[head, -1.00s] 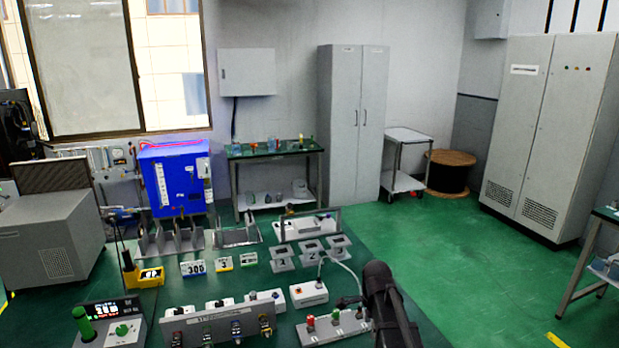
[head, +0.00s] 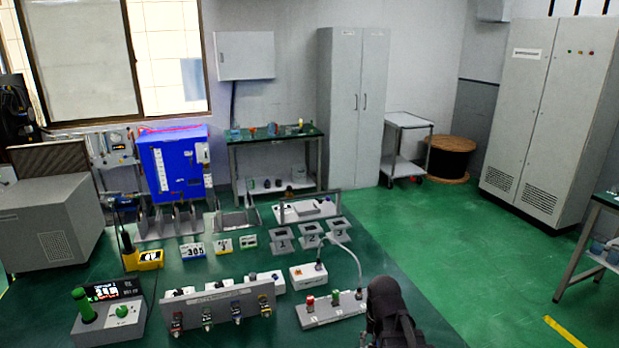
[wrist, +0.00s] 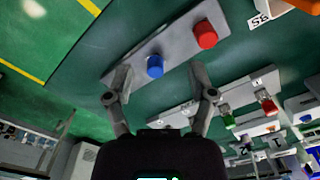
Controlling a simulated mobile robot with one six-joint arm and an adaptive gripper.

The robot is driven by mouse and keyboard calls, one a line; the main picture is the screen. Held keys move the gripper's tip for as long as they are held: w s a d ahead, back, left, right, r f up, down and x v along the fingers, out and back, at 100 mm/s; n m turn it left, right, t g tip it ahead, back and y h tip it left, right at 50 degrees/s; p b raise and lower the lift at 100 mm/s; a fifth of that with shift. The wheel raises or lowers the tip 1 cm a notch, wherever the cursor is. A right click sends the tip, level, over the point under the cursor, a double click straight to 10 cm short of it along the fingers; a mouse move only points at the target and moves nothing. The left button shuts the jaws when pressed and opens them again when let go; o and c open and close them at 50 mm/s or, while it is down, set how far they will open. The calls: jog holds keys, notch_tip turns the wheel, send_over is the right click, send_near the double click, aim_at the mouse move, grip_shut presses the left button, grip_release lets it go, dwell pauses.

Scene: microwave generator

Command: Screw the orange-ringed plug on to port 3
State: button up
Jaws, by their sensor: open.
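My gripper shows in the wrist view (wrist: 159,95) with its two fingers spread wide and nothing between them. In the head view, the dark end of my arm (head: 392,312) is at the bottom, right of the table's fittings. A grey panel (head: 190,301) on the table carries several small coloured connectors along its front, too small to tell whether one has an orange ring. I cannot pick out the orange-ringed plug or port 3 with certainty.
A grey plate (head: 322,318) with red and green knobs lies beside my arm, with a cable arching over it. The wrist view shows a plate with a blue knob (wrist: 155,66) and a red knob (wrist: 205,35). Green floor (head: 470,260) is clear on the right.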

jog(key=s+n, duration=0.3)
jog(key=shift+f+n, duration=0.25)
jog(key=shift+n, duration=0.05)
dwell(1.2)
jog(key=shift+c, duration=1)
